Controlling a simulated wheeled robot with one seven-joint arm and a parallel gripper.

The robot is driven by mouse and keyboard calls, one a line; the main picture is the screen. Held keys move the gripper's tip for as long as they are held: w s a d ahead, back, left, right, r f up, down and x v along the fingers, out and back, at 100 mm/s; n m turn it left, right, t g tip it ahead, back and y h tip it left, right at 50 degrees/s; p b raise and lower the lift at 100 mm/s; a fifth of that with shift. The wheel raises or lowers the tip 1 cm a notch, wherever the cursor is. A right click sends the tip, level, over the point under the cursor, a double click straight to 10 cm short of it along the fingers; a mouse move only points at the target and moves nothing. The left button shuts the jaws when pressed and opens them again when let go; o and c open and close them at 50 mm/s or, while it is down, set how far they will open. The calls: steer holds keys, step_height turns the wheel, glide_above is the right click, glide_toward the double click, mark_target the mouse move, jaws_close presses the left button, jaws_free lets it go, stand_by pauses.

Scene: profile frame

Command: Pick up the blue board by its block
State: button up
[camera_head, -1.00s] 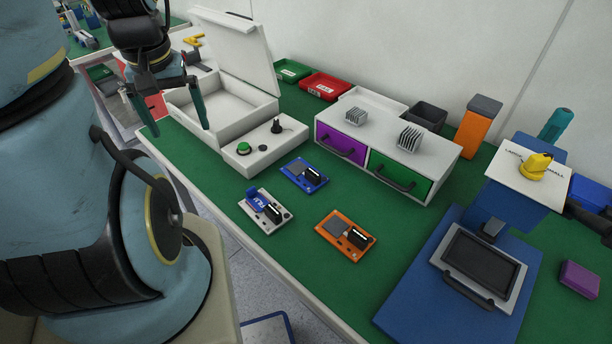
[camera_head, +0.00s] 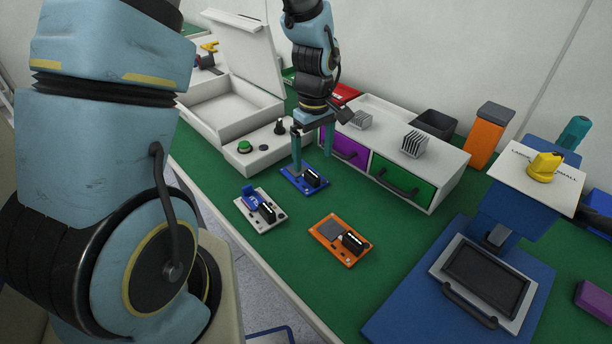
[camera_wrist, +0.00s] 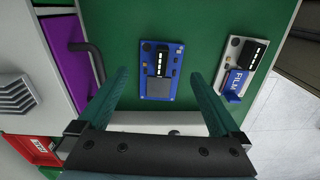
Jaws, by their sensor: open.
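The blue board (camera_head: 298,182) lies flat on the green table top, with a black block (camera_head: 313,176) standing on its right part. My gripper (camera_head: 312,163) is open and points down above the board, its two teal fingers apart. In the wrist view the blue board (camera_wrist: 154,88) and its black block (camera_wrist: 163,60) appear ahead of and between the open fingers (camera_wrist: 168,80). Nothing is held. Whether the fingertips are level with the block cannot be told.
A white board with a blue tag (camera_head: 260,210) and an orange board (camera_head: 342,240) lie nearby. A drawer unit (camera_head: 435,180) with purple and green drawers stands right of my gripper. A white open-lidded box (camera_head: 230,105) stands behind left. Green table is clear between the boards.

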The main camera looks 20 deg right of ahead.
mark_target(311, 173)
steer(key=shift+w+a+f+p, duration=0.15)
steer(key=shift+f+p, duration=0.45)
steer(key=shift+f, duration=1.1)
steer(key=shift+w+a+f+p, duration=0.1)
steer(key=shift+f+p, duration=0.45)
steer(key=shift+f, duration=1.1)
steer(key=shift+c, duration=0.2)
steer(key=c, duration=1)
